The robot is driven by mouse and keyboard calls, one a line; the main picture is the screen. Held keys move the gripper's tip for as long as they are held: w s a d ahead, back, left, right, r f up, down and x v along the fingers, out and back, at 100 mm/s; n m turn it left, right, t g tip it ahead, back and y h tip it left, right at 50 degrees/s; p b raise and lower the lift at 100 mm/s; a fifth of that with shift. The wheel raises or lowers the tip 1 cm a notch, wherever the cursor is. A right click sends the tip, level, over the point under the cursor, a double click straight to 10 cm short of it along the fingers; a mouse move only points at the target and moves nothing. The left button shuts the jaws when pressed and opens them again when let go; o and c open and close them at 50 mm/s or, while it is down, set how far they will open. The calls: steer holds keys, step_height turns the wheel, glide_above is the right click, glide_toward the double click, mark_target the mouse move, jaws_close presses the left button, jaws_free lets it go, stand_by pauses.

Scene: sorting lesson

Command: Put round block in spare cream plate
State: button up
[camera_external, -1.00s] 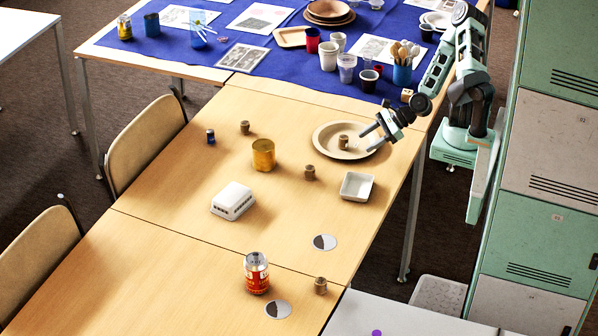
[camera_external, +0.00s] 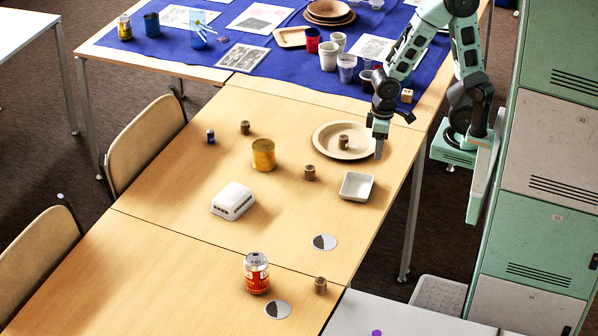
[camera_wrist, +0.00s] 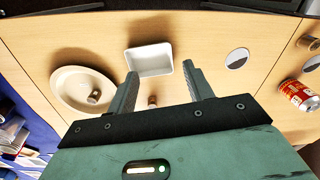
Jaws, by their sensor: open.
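Several small brown round blocks stand on the table. One round block (camera_external: 343,142) stands inside the cream plate (camera_external: 323,149); both show at left in the wrist view, the block (camera_wrist: 94,97) near the right side of the plate (camera_wrist: 62,88). Others stand by the far left (camera_external: 245,128) and near the can (camera_external: 320,286). My gripper (camera_external: 379,153) points down at the plate's right edge, open and empty.
The white square dish (camera_external: 344,193) lies just in front of the plate. A gold tin (camera_external: 263,154), a white box (camera_external: 233,201), a small blue cylinder (camera_external: 211,137), a red can (camera_external: 257,276) and two discs (camera_external: 325,242) stand or lie around. The table's middle front is clear.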

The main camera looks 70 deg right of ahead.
steer(key=s+a+r+n, duration=0.4)
steer(key=s+n, duration=0.1)
steer(key=s, duration=0.1)
steer(key=shift+s+a+r, duration=0.2)
steer(key=shift+r, duration=0.05)
